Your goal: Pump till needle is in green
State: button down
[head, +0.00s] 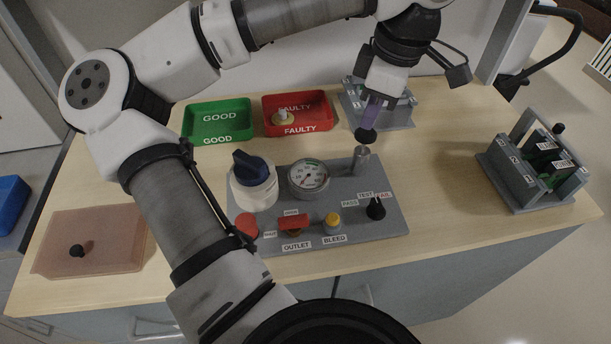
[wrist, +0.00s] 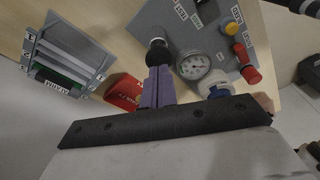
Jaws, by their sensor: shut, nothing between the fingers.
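A grey panel (head: 335,222) on the bench carries a round white-faced gauge (head: 308,177) with a green arc near its top. The needle is too small to read surely. Behind and right of the gauge stands a metal pump cylinder (head: 361,158) with a black knob (head: 366,135) on top. My gripper (head: 371,120) is shut and empty, its purple fingers pointing down at the knob. In the wrist view the gripper (wrist: 157,72) meets the black knob (wrist: 157,52) in the picture; I cannot tell whether they touch. The gauge (wrist: 193,66) is beside them there.
The panel also holds a white-and-blue regulator (head: 253,182), a red button (head: 246,226), a red outlet lever (head: 293,222), a yellow bleed knob (head: 332,222) and a black selector (head: 376,208). Green (head: 218,121) and red (head: 297,114) bins stand behind. A rack (head: 535,165) stands right.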

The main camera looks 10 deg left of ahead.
aim_at(367, 132)
jog(key=shift+f+b, duration=0.5)
jog(key=shift+f, duration=0.25)
jog(key=shift+f+b, duration=1.1)
jog(key=shift+f, duration=0.15)
jog(key=shift+r+p, duration=1.05)
jog(key=shift+r, duration=0.45)
jog(key=shift+f, duration=0.15)
jog(key=shift+b, duration=0.3)
jog(key=shift+f, duration=0.1)
